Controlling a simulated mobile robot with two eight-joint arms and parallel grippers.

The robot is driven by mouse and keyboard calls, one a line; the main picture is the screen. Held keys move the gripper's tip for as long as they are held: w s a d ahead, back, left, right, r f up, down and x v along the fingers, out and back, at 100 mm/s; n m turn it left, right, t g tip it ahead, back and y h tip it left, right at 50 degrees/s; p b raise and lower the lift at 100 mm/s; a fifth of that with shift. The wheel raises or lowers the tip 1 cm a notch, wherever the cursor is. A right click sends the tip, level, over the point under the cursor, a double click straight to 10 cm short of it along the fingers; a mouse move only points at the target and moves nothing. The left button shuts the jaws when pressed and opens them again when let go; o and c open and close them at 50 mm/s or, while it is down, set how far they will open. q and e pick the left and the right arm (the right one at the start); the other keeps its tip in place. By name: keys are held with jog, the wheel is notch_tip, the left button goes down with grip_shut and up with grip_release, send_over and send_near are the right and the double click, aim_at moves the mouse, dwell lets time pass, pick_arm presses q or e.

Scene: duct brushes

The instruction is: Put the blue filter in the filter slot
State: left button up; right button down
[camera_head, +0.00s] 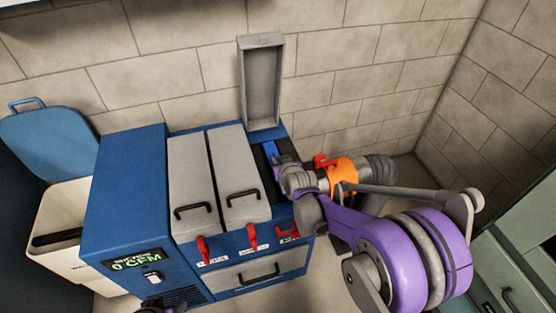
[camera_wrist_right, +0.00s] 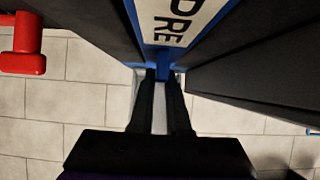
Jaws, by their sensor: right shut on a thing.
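The blue filter (camera_head: 270,149) shows as a small blue piece beside my right gripper, at the open slot. In the right wrist view, a blue tab (camera_wrist_right: 163,72) is between my right gripper's (camera_wrist_right: 163,82) fingers, below a white label reading "PRE" with blue edges. My right gripper (camera_head: 280,163) is shut on the filter. The filter slot (camera_head: 259,166) is the dark opening at the right of the blue cabinet, with its grey lid (camera_head: 262,88) standing upright behind. My arm hides much of the slot; how deep the filter sits cannot be told.
Two closed grey lids (camera_head: 193,190) with black handles lie left of the slot. Red levers (camera_head: 252,236) line the blue cabinet's (camera_head: 128,207) front. A white bin (camera_head: 62,215) with a raised blue lid stands left. A brick wall is close behind; green cabinets (camera_head: 515,265) stand right.

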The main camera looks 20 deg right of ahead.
jog(key=c, duration=0.8)
grip_release()
jog(key=p+v, duration=0.1)
jog(key=v, duration=0.9)
jog(key=shift+s+r, duration=0.2)
jog(key=shift+s, duration=0.05)
jog(key=shift+s+r+p, duration=0.1)
jog(key=shift+r+p, duration=0.4)
jog(key=shift+p, duration=0.1)
notch_tip(320, 180, up, 4)
jog(key=p, duration=0.3)
